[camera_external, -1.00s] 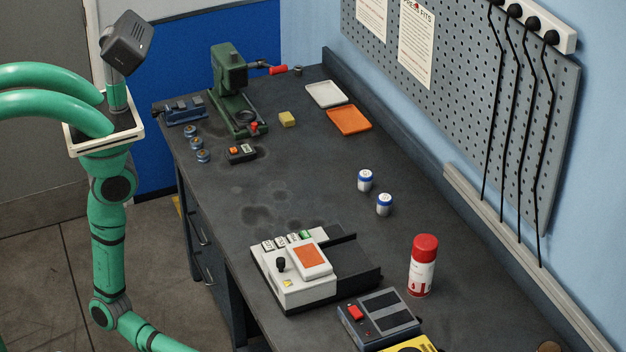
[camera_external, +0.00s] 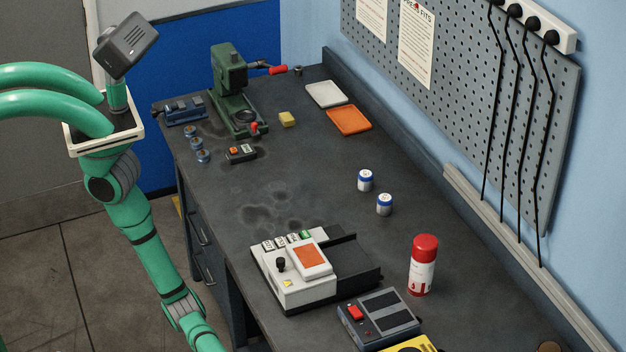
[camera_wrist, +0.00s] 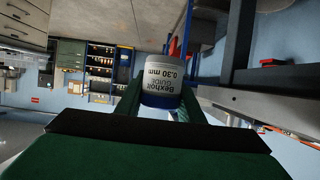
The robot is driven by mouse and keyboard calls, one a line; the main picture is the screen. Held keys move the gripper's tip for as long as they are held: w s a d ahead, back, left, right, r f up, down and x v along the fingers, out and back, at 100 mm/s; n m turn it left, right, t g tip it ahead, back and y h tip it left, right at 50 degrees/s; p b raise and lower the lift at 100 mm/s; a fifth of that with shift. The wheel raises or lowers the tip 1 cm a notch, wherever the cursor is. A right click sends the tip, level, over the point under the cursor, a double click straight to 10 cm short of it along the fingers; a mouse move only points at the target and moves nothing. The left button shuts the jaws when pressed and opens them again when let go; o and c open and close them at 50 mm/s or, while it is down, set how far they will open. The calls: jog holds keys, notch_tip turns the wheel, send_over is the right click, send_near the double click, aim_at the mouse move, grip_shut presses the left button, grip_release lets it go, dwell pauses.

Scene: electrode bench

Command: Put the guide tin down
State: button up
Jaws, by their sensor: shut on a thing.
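The guide tin (camera_wrist: 162,78) is in the wrist view, a small cylinder with a white label reading "Bexholt GUIDE 0.30 mm" and a blue band. Its lettering is upside down in that picture. My gripper (camera_wrist: 161,102) is shut on it, with a green finger on each side. In the external view the gripper and this tin are out of the picture; my green arm runs out at the bottom edge, left of the bench. Two similar white-and-blue tins (camera_external: 365,180) (camera_external: 384,204) stand on the dark bench (camera_external: 320,175).
A white device with an orange pad (camera_external: 300,275), a dark box (camera_external: 380,318) and a red-capped can (camera_external: 423,265) occupy the near bench. The bench middle is clear.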

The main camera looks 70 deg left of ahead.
jog(key=w+d+r+m+g, duration=0.15)
jog(key=d+r, duration=0.45)
jog(key=r, duration=0.6)
jog(key=w+d+r+g, duration=0.1)
jog(key=w+d+r, duration=0.3)
jog(key=r, duration=0.8)
jog(key=w+d+r+m+g, duration=0.1)
jog(key=d+r, duration=0.6)
jog(key=r, duration=0.5)
jog(key=w+r+t, duration=0.1)
jog(key=w+r, duration=0.4)
jog(key=r, duration=0.1)
jog(key=w+a+r+n+t, duration=0.1)
jog(key=w+a+t, duration=0.1)
jog(key=w+a, duration=0.75)
jog(key=w+a+r+n+t, duration=0.15)
jog(key=w+a, duration=0.25)
jog(key=w, duration=1)
jog(key=w+a+n+t, duration=0.1)
jog(key=w+a+n, duration=0.1)
jog(key=w+a, duration=1.2)
send_over(411, 244)
notch_tip(411, 244, down, 31)
jog(key=shift+t, duration=0.3)
jog(key=shift+f, duration=3.6)
